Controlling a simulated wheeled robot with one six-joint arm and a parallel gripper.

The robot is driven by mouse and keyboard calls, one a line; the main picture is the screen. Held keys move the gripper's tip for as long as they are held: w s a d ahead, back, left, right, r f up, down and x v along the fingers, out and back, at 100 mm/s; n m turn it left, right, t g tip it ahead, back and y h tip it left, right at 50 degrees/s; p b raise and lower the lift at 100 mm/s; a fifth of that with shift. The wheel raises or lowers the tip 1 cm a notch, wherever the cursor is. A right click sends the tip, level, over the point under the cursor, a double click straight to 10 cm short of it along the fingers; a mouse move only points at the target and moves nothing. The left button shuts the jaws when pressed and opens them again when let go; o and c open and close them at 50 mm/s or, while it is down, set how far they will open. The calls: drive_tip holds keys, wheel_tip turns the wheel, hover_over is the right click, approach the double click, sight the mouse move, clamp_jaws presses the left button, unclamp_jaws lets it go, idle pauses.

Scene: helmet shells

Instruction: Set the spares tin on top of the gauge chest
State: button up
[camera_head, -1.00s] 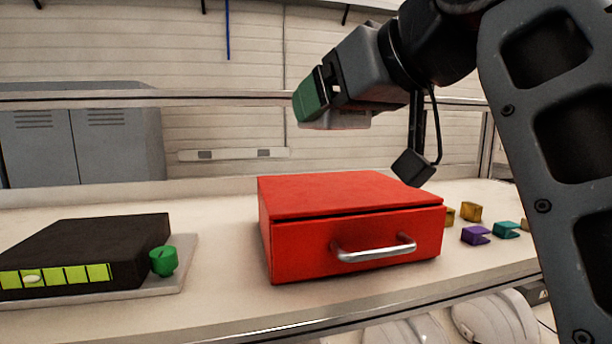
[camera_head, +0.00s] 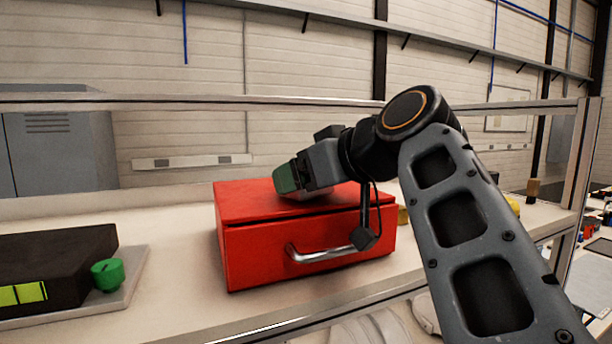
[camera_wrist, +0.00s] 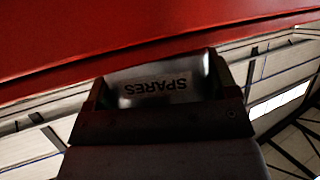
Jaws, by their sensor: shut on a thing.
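The spares tin, a small grey metal tin labelled "SPARES", shows upside down in the wrist view (camera_wrist: 160,86). My gripper (camera_wrist: 160,102) is shut on it, with one dark finger at each side. In the head view my gripper (camera_head: 290,180) is low over the top of the red gauge chest (camera_head: 250,205), and only a thin grey part of the tin (camera_head: 308,196) shows beneath it. I cannot tell whether the tin touches the lid. The chest has a silver handle on its front and its drawer looks closed. It fills the top of the wrist view (camera_wrist: 110,30).
A black box (camera_head: 60,255) with yellow-green squares and a green knob (camera_head: 108,274) stand on a pale tray at left. A rail crosses behind the bench.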

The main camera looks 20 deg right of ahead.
drive_tip(key=shift+f, duration=0.1)
drive_tip(key=shift+f, duration=0.15)
drive_tip(key=o, duration=0.8)
drive_tip(key=shift+r, duration=0.3)
drive_tip(key=shift+s+d, duration=0.2)
drive_tip(key=shift+s, duration=0.05)
drive_tip(key=b+v, duration=0.1)
drive_tip(key=v, duration=1)
drive_tip(key=shift+s+b, duration=0.1)
drive_tip(key=shift+b, duration=0.3)
drive_tip(key=shift+r, duration=0.1)
